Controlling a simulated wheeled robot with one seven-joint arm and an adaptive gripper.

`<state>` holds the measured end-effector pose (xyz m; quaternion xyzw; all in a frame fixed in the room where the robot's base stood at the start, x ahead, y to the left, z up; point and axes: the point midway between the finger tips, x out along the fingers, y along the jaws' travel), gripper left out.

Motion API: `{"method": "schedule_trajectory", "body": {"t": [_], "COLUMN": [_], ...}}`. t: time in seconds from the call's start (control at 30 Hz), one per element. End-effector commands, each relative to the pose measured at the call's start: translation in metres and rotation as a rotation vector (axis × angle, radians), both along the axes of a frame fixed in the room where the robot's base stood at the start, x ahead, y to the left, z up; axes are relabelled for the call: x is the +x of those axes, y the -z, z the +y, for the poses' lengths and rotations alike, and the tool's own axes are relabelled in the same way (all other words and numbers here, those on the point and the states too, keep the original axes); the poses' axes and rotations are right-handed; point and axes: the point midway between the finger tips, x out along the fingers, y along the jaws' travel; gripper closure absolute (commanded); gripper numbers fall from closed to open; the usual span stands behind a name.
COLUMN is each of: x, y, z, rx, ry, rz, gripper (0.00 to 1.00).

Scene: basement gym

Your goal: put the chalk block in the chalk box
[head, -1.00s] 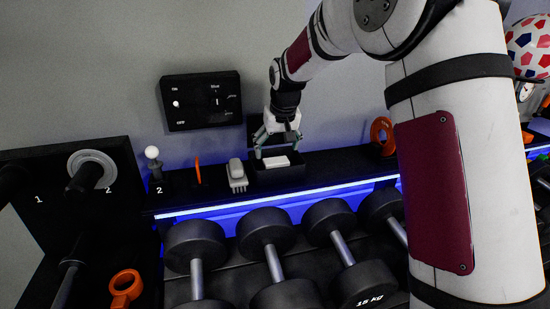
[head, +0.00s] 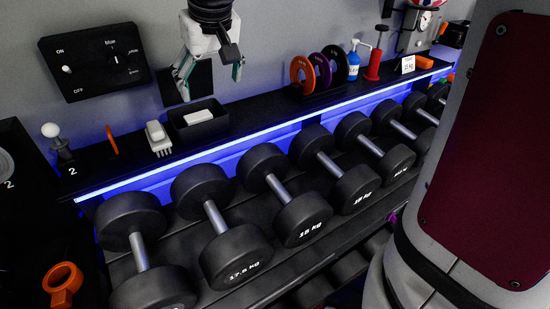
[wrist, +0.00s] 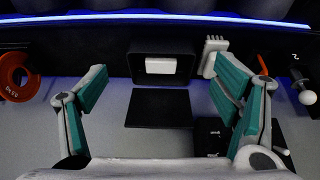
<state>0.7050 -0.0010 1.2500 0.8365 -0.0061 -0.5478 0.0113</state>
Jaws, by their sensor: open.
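The chalk block (head: 198,116) is a small white block lying inside the chalk box (head: 215,130), a black open-topped box on the shelf against the wall. In the wrist view the white block (wrist: 160,66) shows within the dark rim of the box (wrist: 160,82). My gripper (head: 211,84) is open, with teal-padded fingers spread wide and nothing between them. It is above the box and apart from the block. The wrist view also shows the open fingers (wrist: 159,70) on either side of the box.
A grey-white brush (head: 158,138) stands directly left of the box. Orange and purple discs (head: 302,75), a blue bottle (head: 353,62) and a red pump (head: 375,62) stand to the right. A control panel (head: 94,62) is on the wall. Dumbbells (head: 222,235) fill the rack in front.

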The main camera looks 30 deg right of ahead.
Motion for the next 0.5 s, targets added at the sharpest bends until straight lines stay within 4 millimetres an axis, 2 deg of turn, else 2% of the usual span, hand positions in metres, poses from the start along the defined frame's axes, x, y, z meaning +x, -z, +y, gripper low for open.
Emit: {"method": "schedule_trajectory", "body": {"t": [0.03, 0.17, 0.3, 0.4, 0.5], "x": [-0.025, -0.086, -0.149, -0.187, -0.216], "y": [-0.006, -0.008, 0.001, 0.013, 0.025], "z": [0.0, -0.001, -0.001, -0.002, -0.002], "rx": [-0.002, -0.003, 0.001, 0.006, 0.011], "ry": [0.001, 0.003, 0.004, 0.005, 0.003], "rz": [-0.007, -0.014, -0.021, -0.026, -0.029], "gripper": [0.18, 0.18, 0.18, 0.18, 0.18]}}
